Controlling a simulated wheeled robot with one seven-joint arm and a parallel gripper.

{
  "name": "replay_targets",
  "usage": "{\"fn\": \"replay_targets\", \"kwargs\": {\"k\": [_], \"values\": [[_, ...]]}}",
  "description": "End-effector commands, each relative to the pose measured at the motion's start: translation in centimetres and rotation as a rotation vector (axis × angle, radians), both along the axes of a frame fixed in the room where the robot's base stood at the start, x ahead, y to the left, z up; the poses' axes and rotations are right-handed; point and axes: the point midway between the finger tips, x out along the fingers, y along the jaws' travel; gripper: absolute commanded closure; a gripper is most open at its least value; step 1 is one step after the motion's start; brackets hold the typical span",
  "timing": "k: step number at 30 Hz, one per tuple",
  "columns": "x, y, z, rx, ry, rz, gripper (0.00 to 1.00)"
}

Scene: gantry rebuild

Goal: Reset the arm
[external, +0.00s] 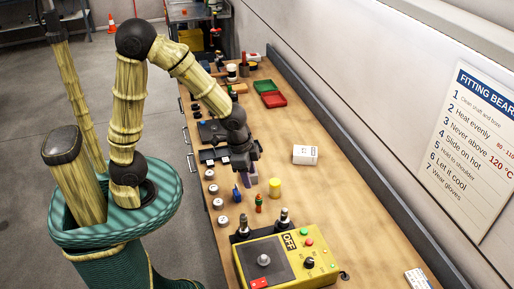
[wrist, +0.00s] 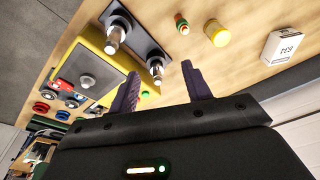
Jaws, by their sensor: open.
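My arm reaches from my base at the left over the wooden workbench (external: 310,185). My gripper (external: 243,186) hangs low over the bench, left of a yellow cylinder (external: 274,188). In the wrist view, my gripper (wrist: 162,82) shows two purple fingers spread apart with nothing held between them. The external view does not show clearly how far the fingertips are from the bench top.
A yellow control box (external: 287,252) with two metal posts stands at the near end. A small red-and-green piece (external: 258,203) and a white box (external: 305,155) stand nearby. Several round pieces line the left edge.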

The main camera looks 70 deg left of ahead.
Motion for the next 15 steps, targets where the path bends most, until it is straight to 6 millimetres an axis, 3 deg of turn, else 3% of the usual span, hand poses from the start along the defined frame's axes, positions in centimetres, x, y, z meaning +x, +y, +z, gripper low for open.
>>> {"fn": "replay_targets", "kwargs": {"k": [3, 6, 15], "values": [[-3.3, 3.7, 0.1, -0.012, -0.019, 0.236, 0.51], [-5.2, 5.5, 0.1, -0.032, -0.031, 0.378, 0.51], [-6.2, 6.4, 0.0, -0.045, -0.035, 0.453, 0.51]]}}
